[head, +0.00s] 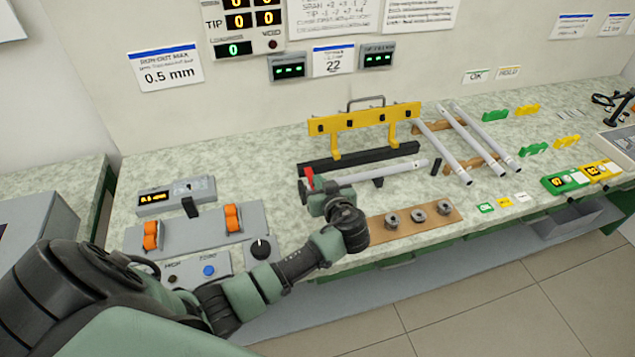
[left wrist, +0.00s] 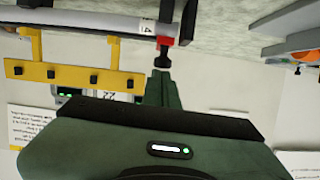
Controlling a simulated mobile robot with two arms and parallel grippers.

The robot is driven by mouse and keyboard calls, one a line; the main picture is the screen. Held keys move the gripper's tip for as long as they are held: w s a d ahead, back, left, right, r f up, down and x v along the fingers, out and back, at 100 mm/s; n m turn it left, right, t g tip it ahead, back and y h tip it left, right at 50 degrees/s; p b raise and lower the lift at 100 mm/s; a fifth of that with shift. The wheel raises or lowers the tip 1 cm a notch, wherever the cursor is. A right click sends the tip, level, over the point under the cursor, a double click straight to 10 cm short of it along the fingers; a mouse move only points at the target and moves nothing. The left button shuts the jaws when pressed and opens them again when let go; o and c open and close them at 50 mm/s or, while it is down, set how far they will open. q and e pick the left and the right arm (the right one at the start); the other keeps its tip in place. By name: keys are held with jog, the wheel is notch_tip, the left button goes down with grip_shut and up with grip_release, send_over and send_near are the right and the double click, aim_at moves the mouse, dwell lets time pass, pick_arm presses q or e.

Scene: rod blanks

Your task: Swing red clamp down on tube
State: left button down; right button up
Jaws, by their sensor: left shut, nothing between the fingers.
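The red clamp (head: 309,177) stands at the left end of a black fixture. In the left wrist view the red clamp (left wrist: 164,41) shows at the end of the tube, with a black knob (left wrist: 162,60) on it. The grey tube (head: 390,171) lies level in front of the black rail; its labelled end also shows in the left wrist view (left wrist: 90,18). My left gripper (head: 312,192) is shut and empty, beside the clamp. In the left wrist view its fingertips (left wrist: 162,76) are close to the knob; I cannot tell whether they touch. My right gripper is out of view.
A yellow frame (head: 365,119) with a handle stands behind the tube. A wooden board (head: 442,214) with several metal rings lies in front. More tubes (head: 478,137) rest on wooden supports at right. A grey unit with orange rollers (head: 232,218) sits left.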

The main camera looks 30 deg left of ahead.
pick_arm(q)
jog(key=shift+s+d+f+b, duration=0.2)
jog(key=shift+f+b, duration=0.05)
jog(key=shift+f, duration=0.15)
jog(key=shift+s+d+f+b, duration=0.15)
jog(key=shift+f+b, duration=0.1)
jog(key=shift+f, duration=0.15)
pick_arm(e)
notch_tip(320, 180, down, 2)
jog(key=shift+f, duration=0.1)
